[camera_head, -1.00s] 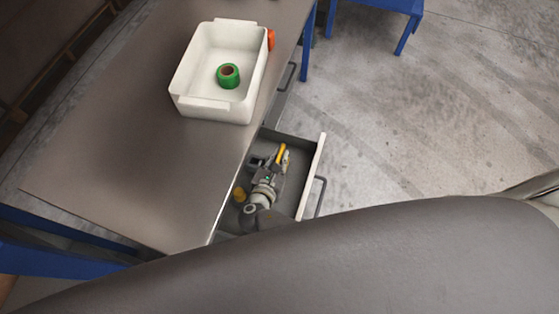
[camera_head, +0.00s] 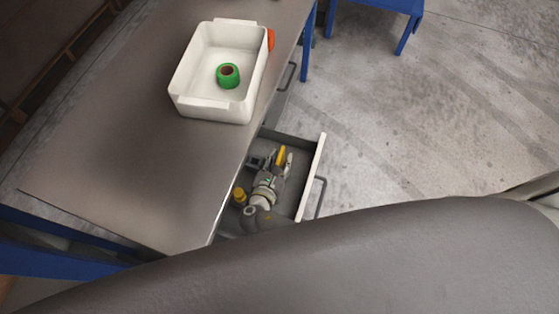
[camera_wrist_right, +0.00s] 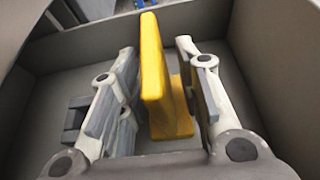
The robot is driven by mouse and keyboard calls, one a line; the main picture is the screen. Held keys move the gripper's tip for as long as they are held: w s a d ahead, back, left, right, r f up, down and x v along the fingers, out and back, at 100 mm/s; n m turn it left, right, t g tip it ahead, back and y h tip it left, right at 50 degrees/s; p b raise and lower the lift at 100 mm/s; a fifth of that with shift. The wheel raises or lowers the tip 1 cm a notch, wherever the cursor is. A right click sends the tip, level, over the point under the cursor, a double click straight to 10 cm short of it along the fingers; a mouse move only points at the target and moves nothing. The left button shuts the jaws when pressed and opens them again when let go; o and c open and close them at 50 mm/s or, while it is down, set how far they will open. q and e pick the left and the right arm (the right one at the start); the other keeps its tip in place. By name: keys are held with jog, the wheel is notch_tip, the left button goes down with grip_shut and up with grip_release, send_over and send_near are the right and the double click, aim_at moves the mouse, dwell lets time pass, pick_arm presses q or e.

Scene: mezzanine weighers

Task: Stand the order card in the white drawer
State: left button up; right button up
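The order card appears to be the yellow upright piece (camera_head: 281,156) in the open white drawer (camera_head: 312,165). In the right wrist view the yellow card (camera_wrist_right: 153,70) stands with a foot at its base, apparently on the drawer floor. My right gripper (camera_head: 278,165) is down inside the drawer. Its fingers (camera_wrist_right: 160,85) are spread on both sides of the card, with a visible gap on each side. Its arm hides part of the drawer. My left gripper is not in view.
A dark block (camera_wrist_right: 77,113) lies in the drawer beside the left finger. A yellow round item (camera_head: 239,195) is near my arm. A white bin (camera_head: 205,65) with a green roll (camera_head: 228,75) stands on the grey table (camera_head: 120,130). The drawer walls are close around the gripper.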

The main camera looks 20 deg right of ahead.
jog(key=shift+r, duration=0.25)
jog(key=v, duration=1.2)
jog(key=shift+f, duration=0.15)
